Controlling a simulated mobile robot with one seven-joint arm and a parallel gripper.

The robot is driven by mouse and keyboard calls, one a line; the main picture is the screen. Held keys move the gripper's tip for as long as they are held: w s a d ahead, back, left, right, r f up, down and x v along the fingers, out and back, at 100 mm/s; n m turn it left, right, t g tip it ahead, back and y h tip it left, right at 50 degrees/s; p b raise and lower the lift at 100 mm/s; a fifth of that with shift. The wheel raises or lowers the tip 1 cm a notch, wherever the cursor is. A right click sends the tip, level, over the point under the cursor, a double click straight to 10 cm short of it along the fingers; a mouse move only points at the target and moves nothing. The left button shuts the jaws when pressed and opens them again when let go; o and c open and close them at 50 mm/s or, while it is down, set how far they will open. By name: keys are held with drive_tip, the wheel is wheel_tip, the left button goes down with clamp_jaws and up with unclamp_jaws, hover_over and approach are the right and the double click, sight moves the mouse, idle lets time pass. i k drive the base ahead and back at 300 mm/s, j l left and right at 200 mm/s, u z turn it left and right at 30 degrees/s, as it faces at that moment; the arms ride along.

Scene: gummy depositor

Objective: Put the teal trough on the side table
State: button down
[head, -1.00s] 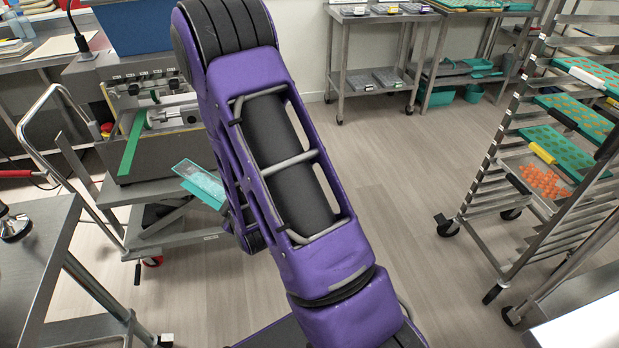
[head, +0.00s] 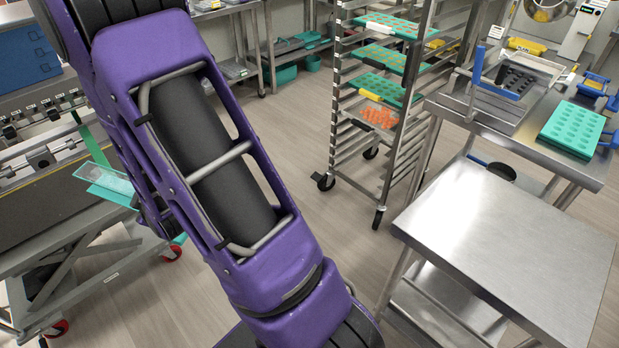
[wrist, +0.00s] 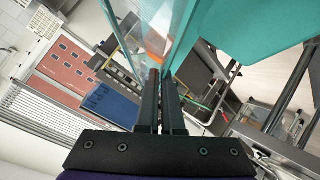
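The teal trough (head: 105,180), teal with a clear panel, shows at the left of the head view, partly hidden behind my purple arm. In the wrist view, the trough (wrist: 235,30) fills the top right, close to the camera. My gripper (wrist: 163,74) is nearly closed there, its two dark fingers on the trough's thin edge. The trough is held off the floor. The gripper itself is hidden in the head view. A bare steel table (head: 510,250), apparently the side table, stands at the lower right, well apart from the trough.
A steel table behind the bare one holds a teal mould (head: 572,128) and a metal tray (head: 505,85). A wheeled rack (head: 375,100) with teal trays stands in the middle. A conveyor machine (head: 50,180) is at the left. Open floor lies between.

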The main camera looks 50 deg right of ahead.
sight(500, 246)
drive_tip(key=k+j+z, duration=0.1)
drive_tip(key=k+z, duration=0.35)
drive_tip(key=k+l+z, duration=0.1)
drive_tip(key=k+z, duration=0.3)
drive_tip(key=k+l+z, duration=0.2)
drive_tip(key=k+z, duration=0.25)
drive_tip(key=k+l+z, duration=0.3)
drive_tip(key=z, duration=0.15)
drive_tip(key=k+l+z, duration=0.55)
drive_tip(key=z, duration=0.15)
drive_tip(key=k+l+z, duration=0.3)
drive_tip(key=i+j, duration=0.15)
drive_tip(key=j, duration=0.2)
drive_tip(key=i+j, duration=0.2)
drive_tip(key=j, duration=0.15)
drive_tip(key=i+j, duration=0.15)
drive_tip(key=j, duration=0.2)
drive_tip(key=i+j, duration=0.2)
drive_tip(key=j, duration=0.15)
drive_tip(key=i+j, duration=0.15)
drive_tip(key=j, duration=0.2)
drive_tip(key=i+j, duration=0.15)
drive_tip(key=j, duration=0.25)
